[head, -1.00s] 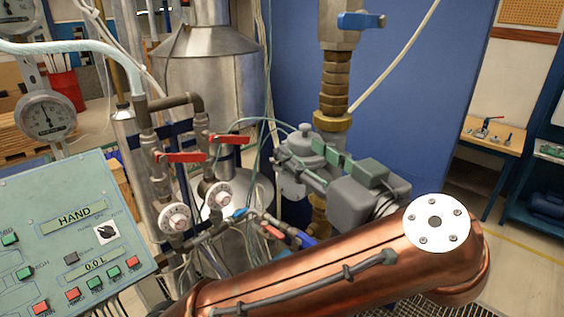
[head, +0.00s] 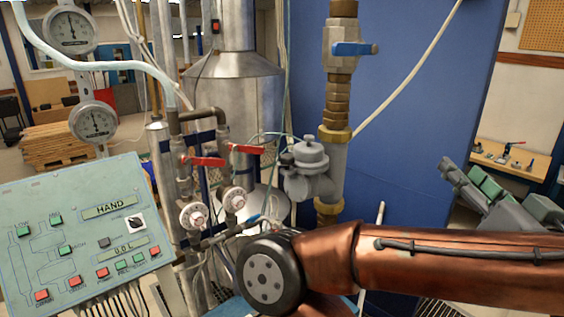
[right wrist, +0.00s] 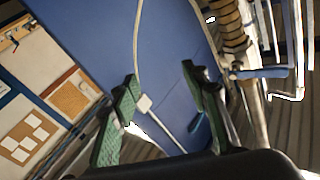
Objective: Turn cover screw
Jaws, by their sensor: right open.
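A grey meter body with a round stepped cover (head: 310,155) sits beside the vertical brass-fitted pipe, in the middle of the head view. Small dark and light parts show at its left side and top; I cannot tell which is the cover screw. My right gripper (head: 480,185) is at the right of the head view, well apart from the meter. Its green-padded fingers also show in the right wrist view (right wrist: 160,85), spread apart with nothing between them. The meter is not clearly seen in the right wrist view. My left gripper is not in view.
A green control panel (head: 85,235) stands at the left. Red-handled valves (head: 205,162), dials and hoses lie left of the meter. A blue-handled valve (head: 352,49) is above it. A blue wall panel (head: 420,100) is behind. My copper-coloured right arm crosses the lower right.

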